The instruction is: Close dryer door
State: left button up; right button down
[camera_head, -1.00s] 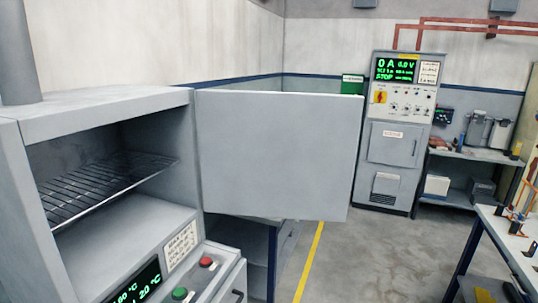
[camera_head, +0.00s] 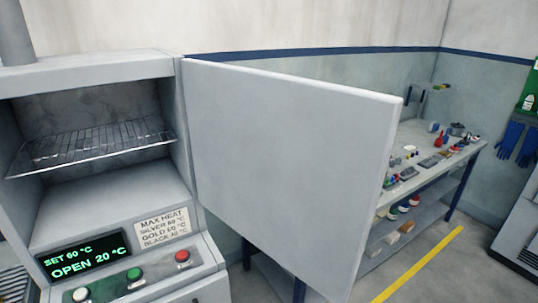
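The dryer (camera_head: 95,62) stands at the left of the head view, a grey cabinet with a wire rack (camera_head: 95,145) in its open, otherwise empty chamber. Its door (camera_head: 285,165) is a flat grey panel, hinged at the chamber's right edge and swung wide open to the right. The dryer's display (camera_head: 84,256) reads SET 60 °C and OPEN 20 °C. Green, white and red buttons (camera_head: 182,256) sit on the sloped panel below the chamber. Neither of my grippers is in view.
A workbench (camera_head: 440,175) with small tools and bottles stands behind the door at the right. A yellow floor line (camera_head: 420,265) runs in front of it. Blue gloves (camera_head: 515,140) hang on the wall. A grey cabinet (camera_head: 522,225) stands at the right edge.

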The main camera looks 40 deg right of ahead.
aim_at(297, 166)
jog(key=l+u, duration=0.15)
jog(key=l, duration=0.25)
jog(key=l+u, duration=0.1)
jog(key=l, duration=0.35)
jog(key=k+l+u, duration=0.15)
jog(key=l, duration=0.25)
jog(key=l+u, duration=0.1)
jog(key=l, duration=0.3)
jog(key=k+l+u, duration=0.15)
jog(key=l, duration=0.25)
jog(key=k+l+u, duration=0.1)
jog(key=l, duration=0.3)
jog(key=k+l+u, duration=0.15)
jog(key=l, duration=0.25)
